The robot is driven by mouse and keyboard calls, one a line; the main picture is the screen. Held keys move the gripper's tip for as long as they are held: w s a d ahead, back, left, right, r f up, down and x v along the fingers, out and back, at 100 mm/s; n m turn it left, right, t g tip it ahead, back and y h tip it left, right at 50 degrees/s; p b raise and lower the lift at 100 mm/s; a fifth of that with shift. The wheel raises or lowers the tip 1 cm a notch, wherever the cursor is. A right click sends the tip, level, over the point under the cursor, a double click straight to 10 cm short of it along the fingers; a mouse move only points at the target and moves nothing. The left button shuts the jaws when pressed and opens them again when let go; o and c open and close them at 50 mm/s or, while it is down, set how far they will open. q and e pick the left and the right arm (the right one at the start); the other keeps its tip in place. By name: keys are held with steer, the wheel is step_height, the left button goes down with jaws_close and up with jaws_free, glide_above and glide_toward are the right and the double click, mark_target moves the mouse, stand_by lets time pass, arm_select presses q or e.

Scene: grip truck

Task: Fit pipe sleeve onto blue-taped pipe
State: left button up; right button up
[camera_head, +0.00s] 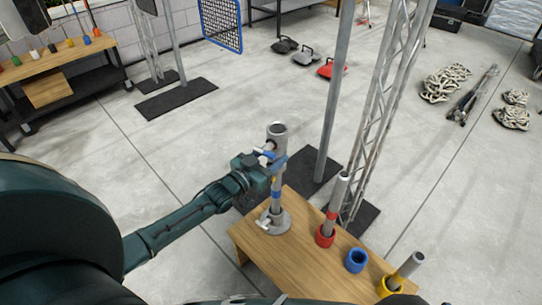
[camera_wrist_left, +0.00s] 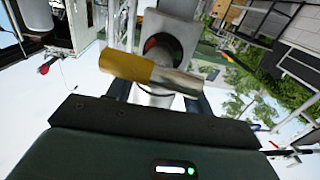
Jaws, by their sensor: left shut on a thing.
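My left gripper (camera_head: 274,160) is shut on the grey pipe sleeve (camera_head: 277,135), an upright tube with an open top and a small T-handle. Below it, in line in the head view, stands the pipe with blue tape (camera_head: 277,195), on a round grey base (camera_head: 280,223) at the table's corner. The gripper hides where sleeve and pipe meet, so I cannot tell whether the sleeve is around the pipe. In the left wrist view the grey sleeve (camera_wrist_left: 172,30) shows between the fingers, behind a yellow and metal handle (camera_wrist_left: 150,71). My right gripper is not in view.
The wooden table (camera_head: 285,262) also bears a red-taped pipe in a red collar (camera_head: 325,236), an empty blue collar (camera_head: 356,261) and a pipe in a yellow collar (camera_head: 394,287). A metal pole (camera_head: 337,90) and a lattice truss (camera_head: 388,95) stand just behind.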

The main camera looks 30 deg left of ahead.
arm_select(q)
steer(key=shift+f, duration=0.2)
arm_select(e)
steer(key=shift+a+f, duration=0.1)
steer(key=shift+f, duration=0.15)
arm_select(q)
steer(key=o, duration=1.4)
steer(key=shift+o, duration=0.4)
steer(key=shift+f, duration=0.25)
steer(key=shift+s, duration=0.35)
steer(key=p+v, duration=0.1)
steer(key=v, duration=1.1)
steer(key=shift+s+a+r+p, duration=0.15)
steer(key=shift+s+r+p, duration=0.05)
steer(key=shift+p, duration=0.1)
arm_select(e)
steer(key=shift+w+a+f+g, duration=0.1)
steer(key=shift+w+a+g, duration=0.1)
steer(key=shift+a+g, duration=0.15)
